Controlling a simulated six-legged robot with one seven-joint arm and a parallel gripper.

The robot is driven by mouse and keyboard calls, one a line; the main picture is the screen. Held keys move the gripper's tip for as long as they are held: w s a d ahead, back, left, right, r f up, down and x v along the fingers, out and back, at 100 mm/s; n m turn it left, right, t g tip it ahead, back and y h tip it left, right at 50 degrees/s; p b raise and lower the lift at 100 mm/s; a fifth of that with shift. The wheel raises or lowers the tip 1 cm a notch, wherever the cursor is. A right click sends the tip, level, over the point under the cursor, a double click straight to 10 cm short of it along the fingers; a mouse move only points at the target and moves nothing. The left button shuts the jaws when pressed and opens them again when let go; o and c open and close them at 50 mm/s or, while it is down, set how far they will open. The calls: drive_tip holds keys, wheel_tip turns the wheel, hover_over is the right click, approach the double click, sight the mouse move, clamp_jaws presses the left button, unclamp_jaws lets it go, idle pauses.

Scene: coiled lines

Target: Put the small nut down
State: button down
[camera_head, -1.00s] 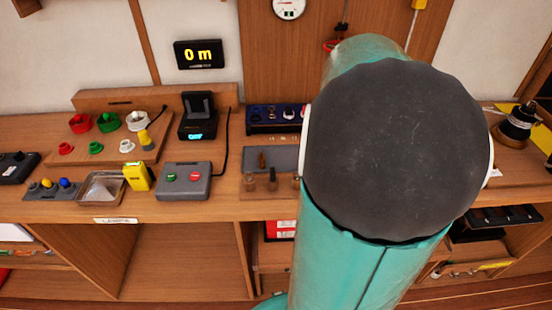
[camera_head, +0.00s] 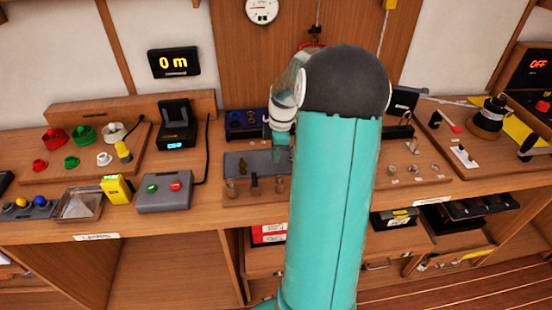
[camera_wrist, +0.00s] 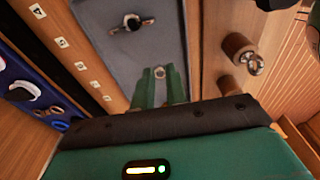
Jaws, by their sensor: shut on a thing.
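The small nut (camera_wrist: 160,72) is a little metal ring between the tips of my green gripper fingers (camera_wrist: 160,80) in the wrist view. My gripper is shut on it. The fingers point at the grey mat (camera_wrist: 176,30), and I cannot tell whether the nut touches it. In the head view my gripper (camera_head: 281,150) is over the right part of the grey mat (camera_head: 240,160); the nut does not show there.
A metal piece (camera_wrist: 132,22) lies on the mat. Wooden pegs (camera_wrist: 238,45) stand beside it, and a blue rack (camera_head: 238,124) stands behind it. A grey button box (camera_head: 164,191) is to the left. My arm hides part of the bench.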

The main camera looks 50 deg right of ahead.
drive_tip(key=shift+s+f, duration=0.1)
drive_tip(key=shift+f, duration=1.15)
